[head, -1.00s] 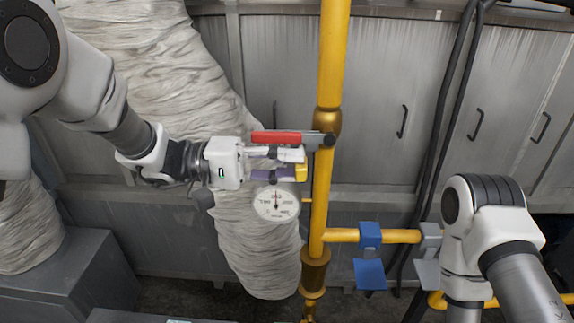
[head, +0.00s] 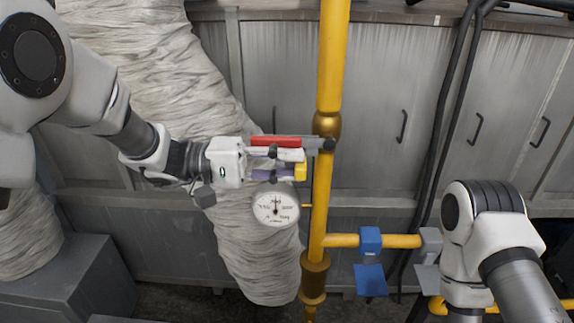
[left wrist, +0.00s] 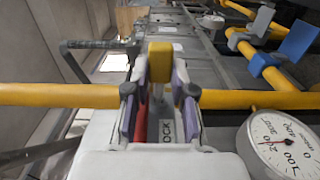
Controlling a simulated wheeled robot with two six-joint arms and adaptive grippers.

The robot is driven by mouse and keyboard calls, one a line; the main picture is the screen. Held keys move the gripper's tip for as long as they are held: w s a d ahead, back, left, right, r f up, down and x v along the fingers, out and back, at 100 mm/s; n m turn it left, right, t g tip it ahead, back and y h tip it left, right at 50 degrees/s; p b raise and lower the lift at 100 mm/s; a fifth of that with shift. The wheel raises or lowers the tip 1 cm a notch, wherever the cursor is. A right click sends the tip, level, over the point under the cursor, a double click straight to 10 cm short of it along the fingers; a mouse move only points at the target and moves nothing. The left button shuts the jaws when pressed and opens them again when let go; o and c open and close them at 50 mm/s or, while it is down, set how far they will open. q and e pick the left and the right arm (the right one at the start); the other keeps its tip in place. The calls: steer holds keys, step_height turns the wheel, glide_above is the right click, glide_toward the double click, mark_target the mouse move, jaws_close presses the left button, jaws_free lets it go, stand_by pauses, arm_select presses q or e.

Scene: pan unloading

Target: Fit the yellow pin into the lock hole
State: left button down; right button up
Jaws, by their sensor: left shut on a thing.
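The yellow pin (head: 300,172) is held between the fingertips of my left gripper (head: 287,164), just left of the upright yellow pipe (head: 320,195). In the left wrist view the yellow pin (left wrist: 160,65) stands between the two purple-padded fingers of the left gripper (left wrist: 160,84). A red handle (head: 275,141) on a grey lever runs beside the gripper to the pipe. In the left wrist view, part of the red handle (left wrist: 140,124) and a pale label reading "OCK" (left wrist: 166,136) show between the fingers. I cannot make out the lock hole.
A round dial gauge (head: 275,206) sits just below the left gripper. A yellow side pipe (head: 400,241) carries a blue handle (head: 370,279) to the right. Grey cabinets (head: 390,110) and black cables (head: 448,110) stand behind. A wrapped pale duct (head: 195,90) hangs at left.

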arm_select(q)
steer(key=shift+w, duration=0.4)
steer(key=c, duration=0.9)
jaws_free()
steer(key=a, duration=1.2)
